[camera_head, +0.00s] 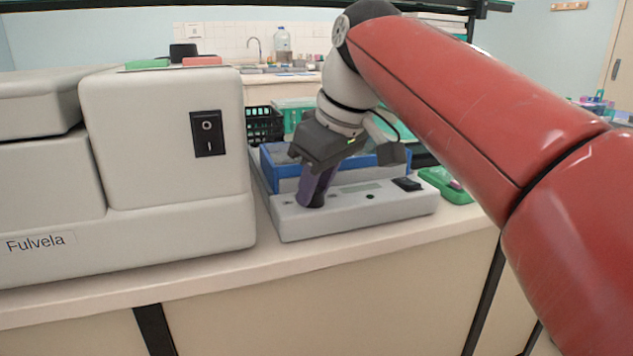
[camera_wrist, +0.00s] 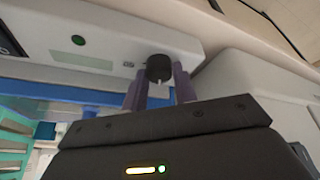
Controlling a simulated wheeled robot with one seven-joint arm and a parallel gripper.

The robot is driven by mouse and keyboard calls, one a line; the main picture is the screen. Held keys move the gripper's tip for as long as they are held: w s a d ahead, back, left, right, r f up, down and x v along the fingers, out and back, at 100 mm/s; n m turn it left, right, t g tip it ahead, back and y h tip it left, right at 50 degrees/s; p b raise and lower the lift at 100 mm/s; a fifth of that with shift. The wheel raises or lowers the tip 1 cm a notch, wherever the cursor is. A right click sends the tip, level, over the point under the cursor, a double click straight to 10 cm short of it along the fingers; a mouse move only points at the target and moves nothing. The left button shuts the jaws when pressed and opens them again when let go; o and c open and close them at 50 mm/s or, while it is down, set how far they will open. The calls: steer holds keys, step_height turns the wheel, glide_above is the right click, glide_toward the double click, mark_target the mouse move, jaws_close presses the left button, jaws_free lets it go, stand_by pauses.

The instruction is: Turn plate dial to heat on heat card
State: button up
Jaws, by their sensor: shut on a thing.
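The plate (camera_head: 350,213) is a long pale grey unit on the bench, right of the large grey machine. In the wrist view, its dial (camera_wrist: 159,66) is a round black knob with a pale mark on the front panel (camera_wrist: 115,30). My gripper (camera_head: 314,197) points down at the plate's left front in the head view. Its purple fingers (camera_wrist: 161,80) are shut on the dial, one on each side. In the head view the fingers mostly hide the dial. I cannot pick out a heat card in either view.
The large grey machine (camera_head: 170,150) with a black rocker switch (camera_head: 207,134) stands close on the left. A blue-rimmed tray (camera_head: 283,176) sits behind the plate's panel. A green item (camera_head: 447,185) lies to the right. The bench's front edge (camera_head: 330,262) is clear.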

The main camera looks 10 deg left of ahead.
steer(key=o, duration=1)
steer(key=v, duration=0.7)
steer(key=shift+s+r, duration=0.1)
steer(key=shift+r, duration=0.3)
steer(key=s+d+f+m+t+h, duration=0.1)
steer(key=s+d+f+m, duration=0.3)
steer(key=d+f, duration=0.4)
steer(key=s+d+f+m+t+h, duration=0.1)
steer(key=s+d+f+m, duration=0.3)
steer(key=d+f, duration=0.3)
steer(key=s+d+f+m+t+h, duration=0.1)
steer(key=s+d+f+m, duration=0.4)
steer(key=f, duration=1)
steer(key=shift+d+f+h, duration=0.15)
steer(key=shift+d+h, duration=0.1)
steer(key=shift+d, duration=0.65)
steer(key=shift+d+f+h, duration=0.15)
steer(key=shift+d+h, duration=0.1)
steer(key=shift+d, duration=0.65)
